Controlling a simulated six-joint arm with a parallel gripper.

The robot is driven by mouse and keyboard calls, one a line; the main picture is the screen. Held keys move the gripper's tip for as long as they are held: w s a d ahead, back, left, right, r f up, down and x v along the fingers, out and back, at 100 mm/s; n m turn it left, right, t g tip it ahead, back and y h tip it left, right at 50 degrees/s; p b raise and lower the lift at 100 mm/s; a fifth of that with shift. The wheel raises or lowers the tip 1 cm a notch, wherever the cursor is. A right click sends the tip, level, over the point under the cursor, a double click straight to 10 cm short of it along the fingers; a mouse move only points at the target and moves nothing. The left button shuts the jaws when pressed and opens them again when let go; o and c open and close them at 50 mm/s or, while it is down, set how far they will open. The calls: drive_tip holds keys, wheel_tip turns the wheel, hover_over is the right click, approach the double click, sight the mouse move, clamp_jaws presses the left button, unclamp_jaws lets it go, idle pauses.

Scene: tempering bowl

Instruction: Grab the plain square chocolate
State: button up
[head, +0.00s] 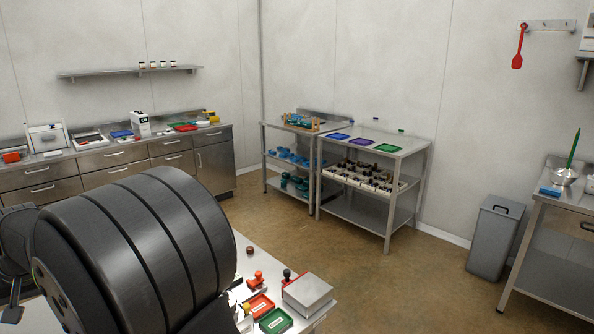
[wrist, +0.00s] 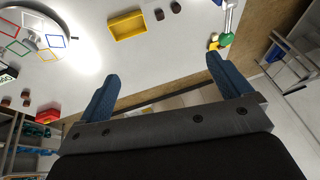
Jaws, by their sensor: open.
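In the wrist view my gripper (wrist: 160,67) is open, with its two blue fingers wide apart and nothing between them. Several small dark brown pieces lie on the white tabletop beyond it. Two of them, one piece (wrist: 159,14) and another (wrist: 175,6), are near the top, right of a yellow tray. In the head view a brown piece (head: 249,250) shows on the near table; my dark arm hides much of that table and the gripper.
The yellow tray (wrist: 127,24) lies ahead, with a round plate (wrist: 66,20) bearing coloured outlines at the left. A green and yellow object (wrist: 224,40) stands near the table edge by the right finger.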

drive_tip(key=c, duration=1.2)
drive_tip(key=a+f, duration=0.3)
drive_tip(key=f, duration=0.5)
drive_tip(key=a+f+t, duration=0.1)
drive_tip(key=a+f, duration=0.2)
drive_tip(key=f, duration=0.4)
drive_tip(key=a+f+t+h, duration=0.1)
drive_tip(key=a+f, duration=0.3)
drive_tip(key=f, duration=0.4)
drive_tip(key=shift+w+f, duration=0.3)
drive_tip(key=shift+w, duration=0.05)
drive_tip(key=shift+x, duration=2.95)
